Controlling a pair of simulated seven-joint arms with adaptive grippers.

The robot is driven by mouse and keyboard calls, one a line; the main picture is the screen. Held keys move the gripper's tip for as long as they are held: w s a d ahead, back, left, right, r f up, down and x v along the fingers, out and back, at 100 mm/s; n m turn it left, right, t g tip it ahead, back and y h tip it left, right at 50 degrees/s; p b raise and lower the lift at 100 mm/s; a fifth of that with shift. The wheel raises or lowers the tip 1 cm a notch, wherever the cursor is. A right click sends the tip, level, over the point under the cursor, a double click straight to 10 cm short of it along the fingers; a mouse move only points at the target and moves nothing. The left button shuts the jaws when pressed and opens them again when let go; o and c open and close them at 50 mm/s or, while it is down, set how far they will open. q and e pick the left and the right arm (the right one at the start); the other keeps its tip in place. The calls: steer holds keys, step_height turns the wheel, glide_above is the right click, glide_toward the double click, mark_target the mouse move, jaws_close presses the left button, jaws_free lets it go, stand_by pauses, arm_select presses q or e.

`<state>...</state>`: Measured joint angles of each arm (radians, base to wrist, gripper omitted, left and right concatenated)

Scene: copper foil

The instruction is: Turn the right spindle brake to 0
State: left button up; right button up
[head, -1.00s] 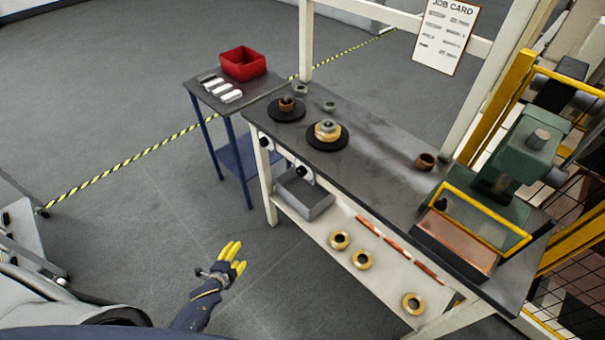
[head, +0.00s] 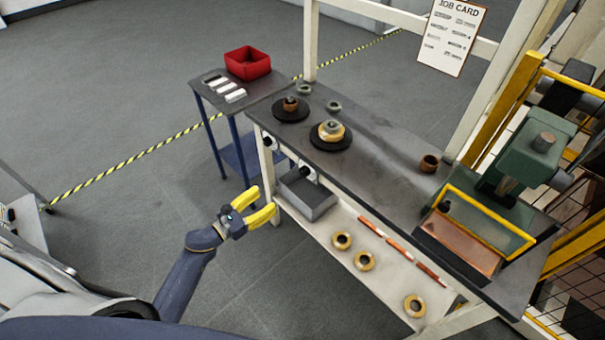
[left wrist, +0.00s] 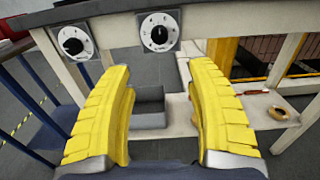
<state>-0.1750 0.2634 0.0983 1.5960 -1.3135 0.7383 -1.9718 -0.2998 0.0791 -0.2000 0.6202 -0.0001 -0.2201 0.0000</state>
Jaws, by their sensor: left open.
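The right spindle brake (left wrist: 159,33) is a black round knob on a white marked plate on the bench's front edge, near the top middle of the left wrist view. It also shows in the head view (head: 306,174). Its numbers are too small to read. The left spindle brake (left wrist: 73,46) is a similar knob to its left. My left gripper (head: 262,203) has yellow fingers, is open and empty, and is in front of the bench, apart from both knobs. In the left wrist view its fingers (left wrist: 160,78) spread below the right knob. My right gripper is not in view.
A grey bin (head: 306,193) sits on the lower shelf below the knobs, with copper-coloured rings (head: 364,261) farther right. Spindles with round black bases (head: 331,144) stand on the bench top (head: 375,160). A side table with a red bin (head: 247,63) is at left.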

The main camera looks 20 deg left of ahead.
mark_target(302, 174)
arm_select(q)
steer(key=x, duration=1.7)
steer(key=shift+w, duration=0.1)
steer(key=shift+c, duration=0.4)
